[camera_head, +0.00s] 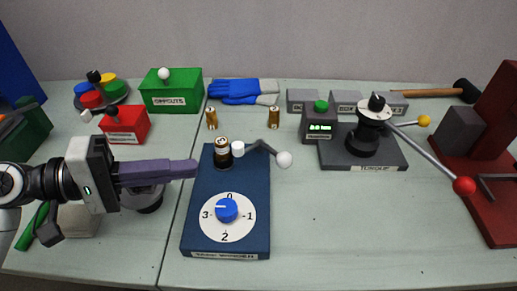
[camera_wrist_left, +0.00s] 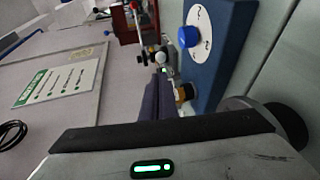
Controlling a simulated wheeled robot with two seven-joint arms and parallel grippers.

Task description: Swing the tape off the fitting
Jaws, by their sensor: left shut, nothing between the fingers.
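The blue station (camera_head: 255,215) has a numbered white dial with a blue knob (camera_head: 226,209). A brass-and-black fitting (camera_head: 222,154) stands upright near its back end. A grey bent lever (camera_head: 262,147) with a white ball (camera_head: 284,159) extends right from beside the fitting; I cannot make out tape on it. My left gripper (camera_head: 195,168) is shut and empty, its purple fingers pointing right, with tips close to the fitting's left side. I cannot tell whether they touch. In the left wrist view the fingers (camera_wrist_left: 156,98) lie beside the fitting (camera_wrist_left: 184,93) and the blue station (camera_wrist_left: 222,50).
A dark torque station (camera_head: 365,155) with a red-ball lever (camera_head: 464,186) is at right. Red and green boxes (camera_head: 170,91) stand back left. The front right table is clear.

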